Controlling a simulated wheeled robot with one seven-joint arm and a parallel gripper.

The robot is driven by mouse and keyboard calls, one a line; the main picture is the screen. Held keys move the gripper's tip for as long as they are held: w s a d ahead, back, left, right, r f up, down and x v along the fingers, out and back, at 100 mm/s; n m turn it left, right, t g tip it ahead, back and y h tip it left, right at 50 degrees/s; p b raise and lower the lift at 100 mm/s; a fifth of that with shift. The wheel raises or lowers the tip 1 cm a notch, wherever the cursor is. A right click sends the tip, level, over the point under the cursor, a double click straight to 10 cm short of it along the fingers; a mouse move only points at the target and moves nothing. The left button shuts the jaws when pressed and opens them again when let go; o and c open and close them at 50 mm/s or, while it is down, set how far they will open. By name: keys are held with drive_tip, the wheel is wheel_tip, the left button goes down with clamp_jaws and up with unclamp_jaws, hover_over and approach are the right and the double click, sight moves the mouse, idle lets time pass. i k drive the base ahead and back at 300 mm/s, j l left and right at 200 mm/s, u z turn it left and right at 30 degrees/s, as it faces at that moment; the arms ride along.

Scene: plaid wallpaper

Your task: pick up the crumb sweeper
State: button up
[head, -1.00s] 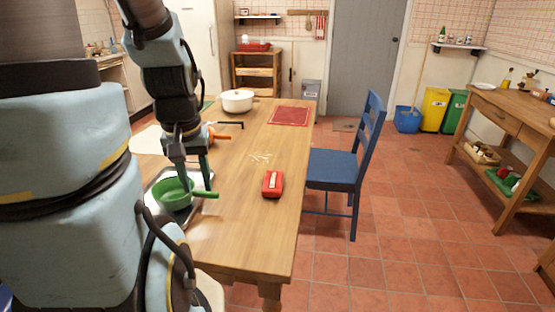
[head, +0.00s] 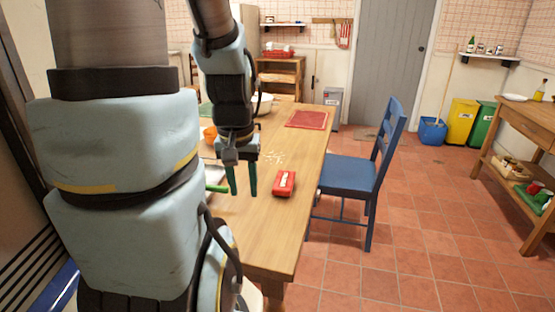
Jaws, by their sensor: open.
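The crumb sweeper looks to be the small red block-shaped thing with a pale strip on top (head: 284,183). It lies on the wooden table (head: 262,230) near the right edge, in the head view. My gripper (head: 243,192) is open and empty, its two dark green fingers pointing down. It hangs to the left of the red sweeper, apart from it. Pale crumbs (head: 273,157) lie on the table just beyond the sweeper.
A blue chair (head: 355,172) stands close against the table's right side. A red mat (head: 307,119) lies at the table's far end. A green handle (head: 216,188) shows left of my gripper, its bowl hidden by my arm. The tabletop in front of the sweeper is clear.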

sight(283, 186)
drive_tip(key=k+l+u, duration=0.2)
drive_tip(key=u, duration=0.2)
drive_tip(key=k+l+u, duration=0.5)
drive_tip(key=u, duration=0.25)
drive_tip(key=k+l+u, duration=0.2)
drive_tip(key=u, duration=0.25)
drive_tip(key=k+l+u, duration=0.15)
drive_tip(key=u, duration=0.3)
drive_tip(key=k+u, duration=0.25)
drive_tip(key=u, duration=0.2)
drive_tip(key=k+u, duration=0.2)
drive_tip(key=u, duration=0.25)
drive_tip(key=k+j+u, duration=0.1)
drive_tip(key=u, duration=0.4)
drive_tip(key=k+l+u, duration=0.1)
drive_tip(key=k+u, duration=0.15)
drive_tip(key=u, duration=0.2)
drive_tip(key=k+u, duration=0.25)
drive_tip(key=u, duration=0.25)
drive_tip(key=k+j+u, duration=0.1)
drive_tip(key=k+u, duration=0.15)
drive_tip(key=u, duration=0.2)
drive_tip(key=k+u, duration=0.3)
drive_tip(key=k, duration=0.45)
drive_tip(key=k+l+z, duration=0.2)
drive_tip(key=k+z, duration=0.2)
drive_tip(key=k+l+z, duration=0.45)
drive_tip(key=k, duration=0.15)
drive_tip(key=k+l+z, duration=0.4)
drive_tip(key=k+l, duration=0.05)
